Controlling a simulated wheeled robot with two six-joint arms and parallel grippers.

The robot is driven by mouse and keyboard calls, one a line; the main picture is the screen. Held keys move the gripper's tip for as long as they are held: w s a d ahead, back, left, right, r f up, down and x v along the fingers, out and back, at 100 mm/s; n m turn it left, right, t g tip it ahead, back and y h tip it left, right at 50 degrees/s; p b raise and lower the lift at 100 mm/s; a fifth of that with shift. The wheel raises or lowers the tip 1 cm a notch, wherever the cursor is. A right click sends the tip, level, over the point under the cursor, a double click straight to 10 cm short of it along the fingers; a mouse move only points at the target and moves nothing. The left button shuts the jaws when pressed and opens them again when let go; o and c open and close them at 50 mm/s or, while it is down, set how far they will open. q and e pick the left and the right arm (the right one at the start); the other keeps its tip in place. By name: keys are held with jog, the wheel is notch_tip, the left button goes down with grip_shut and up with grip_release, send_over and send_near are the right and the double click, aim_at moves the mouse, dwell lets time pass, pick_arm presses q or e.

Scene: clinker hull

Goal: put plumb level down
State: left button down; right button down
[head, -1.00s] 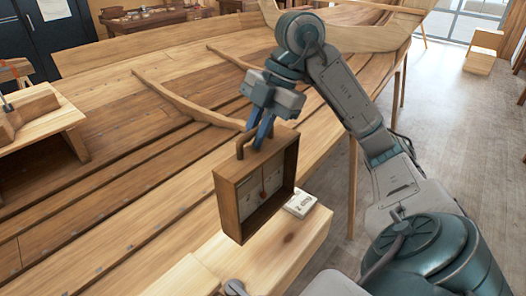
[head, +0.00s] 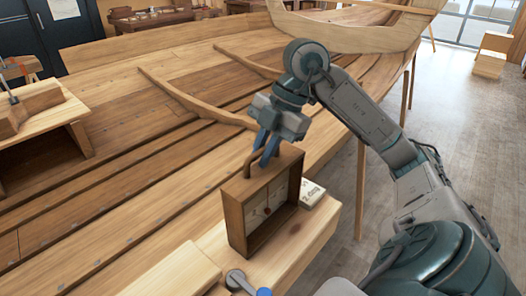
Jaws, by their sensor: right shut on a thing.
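The plumb level is an upright wooden box frame (head: 236,222) with a pale face and a small reddish bob inside, and a handle on top. My right gripper (head: 267,150) is shut on that handle from above. The frame's lower edge is at the pale wooden bench top (head: 305,241); I cannot tell whether it touches or hangs just above it. My left gripper is not in view.
A small white box (head: 312,192) lies on the bench just behind the level. A grey tool with a blue end (head: 237,278) lies in front. The planked hull (head: 130,150) fills the left and back. Another bench (head: 45,127) stands at left.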

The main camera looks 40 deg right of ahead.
jog(key=shift+f, duration=0.1)
jog(key=c, duration=1.5)
grip_release()
jog(key=shift+o, duration=0.2)
jog(key=shift+r, duration=0.25)
jog(key=shift+d+r, duration=0.15)
jog(key=shift+r, duration=0.15)
jog(key=p+v, duration=0.1)
jog(key=v, duration=1)
jog(key=shift+s, duration=0.15)
